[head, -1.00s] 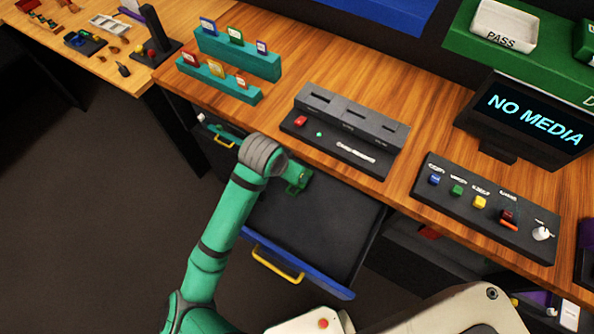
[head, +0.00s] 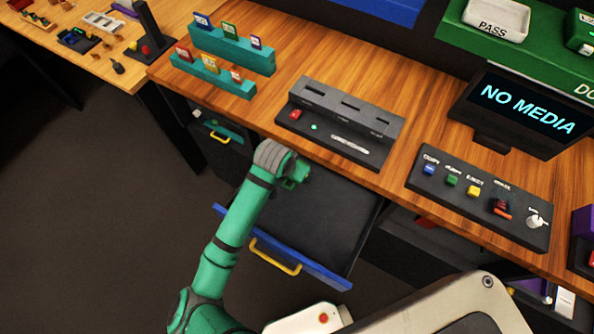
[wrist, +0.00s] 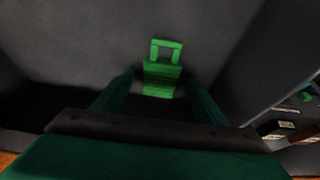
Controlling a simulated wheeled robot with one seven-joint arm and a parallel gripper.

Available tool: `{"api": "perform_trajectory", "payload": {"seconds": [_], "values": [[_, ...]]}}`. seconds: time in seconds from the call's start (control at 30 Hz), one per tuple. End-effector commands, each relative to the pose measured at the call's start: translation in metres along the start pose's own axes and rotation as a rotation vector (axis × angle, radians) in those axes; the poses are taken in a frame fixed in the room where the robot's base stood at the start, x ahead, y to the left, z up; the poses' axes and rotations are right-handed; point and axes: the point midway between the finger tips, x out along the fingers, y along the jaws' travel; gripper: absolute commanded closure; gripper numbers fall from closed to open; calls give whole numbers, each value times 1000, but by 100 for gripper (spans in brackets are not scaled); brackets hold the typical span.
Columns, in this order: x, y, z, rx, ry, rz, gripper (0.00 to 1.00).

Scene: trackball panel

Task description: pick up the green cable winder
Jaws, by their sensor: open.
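The green cable winder (wrist: 162,78) lies in the open drawer, on its dark floor. In the wrist view it shows as a bright green ribbed block with a square loop at its far end. My gripper (wrist: 158,88) is open, with one dark green finger on each side of the winder's near part. I cannot tell whether either finger touches it. In the head view my gripper (head: 298,173) is over the back part of the drawer, and I cannot make out the winder there.
The drawer has a blue front (head: 318,271) with a yellow handle (head: 275,257). The wooden desk edge is just behind my gripper. A dark slotted panel (head: 345,118) stands on the desk above it. The drawer's front part looks empty.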

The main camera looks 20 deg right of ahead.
Motion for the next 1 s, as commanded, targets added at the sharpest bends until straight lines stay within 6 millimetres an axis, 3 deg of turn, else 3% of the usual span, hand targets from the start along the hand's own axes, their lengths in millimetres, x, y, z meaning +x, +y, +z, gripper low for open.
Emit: {"api": "perform_trajectory", "payload": {"seconds": [0.03,0.2,0.23,0.63,1.0], "values": [[0,0,0,0,0,0,37],[0,0,0,0,0,0,77],[0,0,0,0,0,0,79],[-4,0,-2,2,1,0,79],[-36,8,-18,13,2,4,79]]}}
